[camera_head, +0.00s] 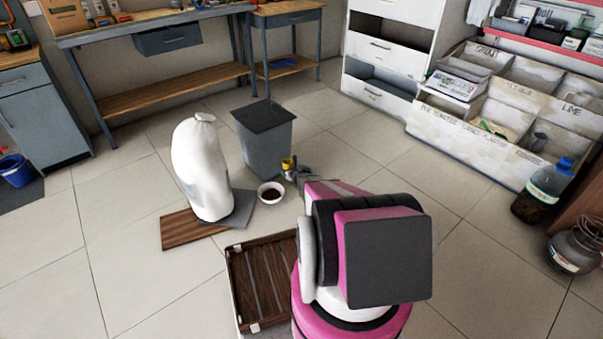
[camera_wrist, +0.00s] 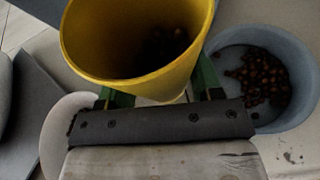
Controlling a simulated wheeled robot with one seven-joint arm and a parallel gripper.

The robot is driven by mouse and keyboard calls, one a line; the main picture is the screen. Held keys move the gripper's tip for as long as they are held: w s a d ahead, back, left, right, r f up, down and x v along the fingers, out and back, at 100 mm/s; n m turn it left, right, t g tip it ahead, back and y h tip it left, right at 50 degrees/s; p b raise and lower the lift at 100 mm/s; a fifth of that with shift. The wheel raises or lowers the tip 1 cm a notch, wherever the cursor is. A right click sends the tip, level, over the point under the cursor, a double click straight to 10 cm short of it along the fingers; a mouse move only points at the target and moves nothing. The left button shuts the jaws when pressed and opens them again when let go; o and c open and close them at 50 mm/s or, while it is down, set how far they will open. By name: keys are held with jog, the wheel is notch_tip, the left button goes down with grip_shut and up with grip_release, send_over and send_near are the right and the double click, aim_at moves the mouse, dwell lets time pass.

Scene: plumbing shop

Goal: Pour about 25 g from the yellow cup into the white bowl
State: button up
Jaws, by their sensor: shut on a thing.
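My gripper (camera_head: 295,173) is shut on the yellow cup (camera_head: 287,163) and holds it beside the white bowl (camera_head: 270,202), on the bowl's upper right in the head view. In the wrist view the cup (camera_wrist: 148,86) sits between the green fingers of my gripper (camera_wrist: 162,92), its mouth facing the camera. Dark brown pieces lie deep inside it. The cup's exact tilt is hard to tell.
A grey bin (camera_head: 265,150) stands right behind the bowl. A tall white sack (camera_head: 200,165) stands left of it on a grey and a brown board (camera_head: 185,232). A dark wooden tray (camera_head: 236,290) lies in front. A few small specks (camera_wrist: 290,157) show near the bowl.

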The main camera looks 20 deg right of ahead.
jog(key=shift+a+n, duration=0.1)
jog(key=shift+n, duration=0.2)
